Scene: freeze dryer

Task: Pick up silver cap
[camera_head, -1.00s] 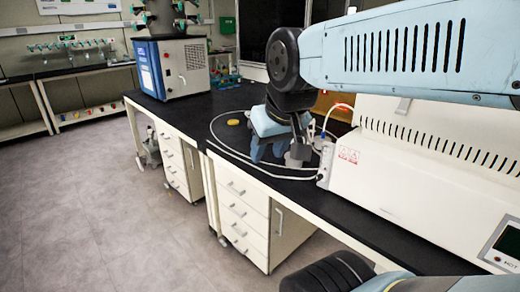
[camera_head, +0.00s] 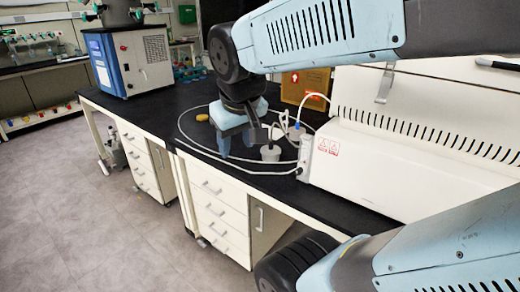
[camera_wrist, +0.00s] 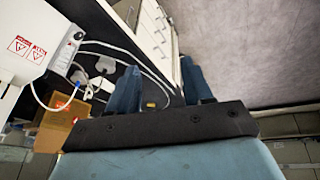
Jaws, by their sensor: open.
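A small grey cup-shaped piece with a pale upper part (camera_head: 270,153), which looks like the silver cap, stands on the black bench top inside a loop of white tubing. It seems to show in the wrist view as a pale grey shape (camera_wrist: 105,65), left of the fingers. My gripper (camera_head: 236,146) points down just left of this piece in the head view, with a small gap between them in the picture. Its two blue fingers are apart, with nothing held between them in the wrist view (camera_wrist: 160,66). I cannot tell the fingertips' exact height above the bench.
White tubing (camera_head: 183,137) loops over the bench around the piece. A white machine (camera_head: 400,150) stands close on the right. A bottle with a blue collar (camera_head: 295,131) and an orange box (camera_head: 305,88) are behind. A yellow object (camera_head: 202,117) lies left.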

